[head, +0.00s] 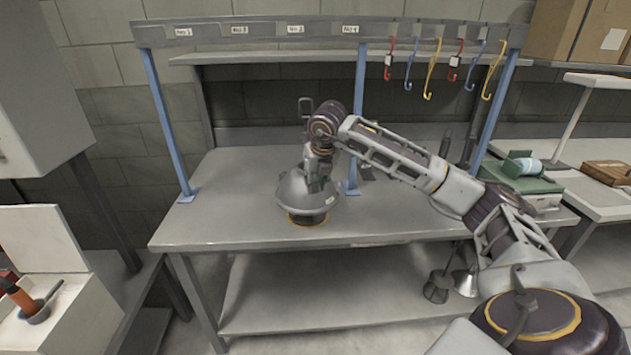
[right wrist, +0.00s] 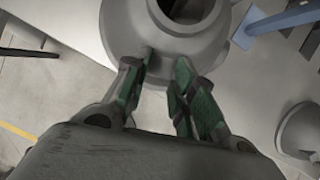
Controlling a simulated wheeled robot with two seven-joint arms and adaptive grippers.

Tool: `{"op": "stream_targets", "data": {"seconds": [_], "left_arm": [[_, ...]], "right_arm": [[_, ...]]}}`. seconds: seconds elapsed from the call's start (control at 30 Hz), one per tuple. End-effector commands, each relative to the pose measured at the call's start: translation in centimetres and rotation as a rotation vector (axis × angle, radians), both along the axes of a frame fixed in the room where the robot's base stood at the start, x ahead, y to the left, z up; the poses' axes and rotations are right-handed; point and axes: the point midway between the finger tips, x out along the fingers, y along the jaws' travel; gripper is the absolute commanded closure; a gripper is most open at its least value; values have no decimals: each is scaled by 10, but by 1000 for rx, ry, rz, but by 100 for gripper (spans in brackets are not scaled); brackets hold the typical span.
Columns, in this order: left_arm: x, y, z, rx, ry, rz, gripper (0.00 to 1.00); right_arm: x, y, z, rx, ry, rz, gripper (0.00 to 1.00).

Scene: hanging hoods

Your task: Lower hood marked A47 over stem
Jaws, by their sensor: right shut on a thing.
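A grey dome-shaped hood (head: 292,192) is upright above the workbench, with a dark, yellow-ringed base (head: 307,218) directly below it. A small pale tag shows on its right side, but its marking is too small to read. My right gripper (head: 319,182) is at the front right of the hood and shut on part of it. In the right wrist view, the hood (right wrist: 205,45) shows with a round dark opening at its top, and my fingers (right wrist: 158,78) reach its near side. No stem is visible; whether the hood touches the base I cannot tell. My left gripper is out of view.
The grey workbench (head: 225,225) has free room left of the hood. Blue posts (head: 168,125) hold a rail (head: 260,33) with red, blue and yellow hooks (head: 432,70) on its right half. A green case (head: 520,175) stands at the right. Two hoods (head: 437,287) (head: 466,282) are low down.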

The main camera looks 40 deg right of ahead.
Motion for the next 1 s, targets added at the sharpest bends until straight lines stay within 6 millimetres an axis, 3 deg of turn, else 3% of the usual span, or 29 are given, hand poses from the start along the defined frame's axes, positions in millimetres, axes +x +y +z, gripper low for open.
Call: {"op": "stream_targets", "data": {"seconds": [0.43,0.47,0.63,1.0], "left_arm": [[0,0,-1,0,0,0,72],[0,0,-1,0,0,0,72],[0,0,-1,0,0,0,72],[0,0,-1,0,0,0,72]], "right_arm": [[0,0,0,-1,-2,0,100],[0,0,0,-1,-2,0,71],[0,0,-1,0,-1,0,49],[0,0,-2,0,1,0,48]]}}
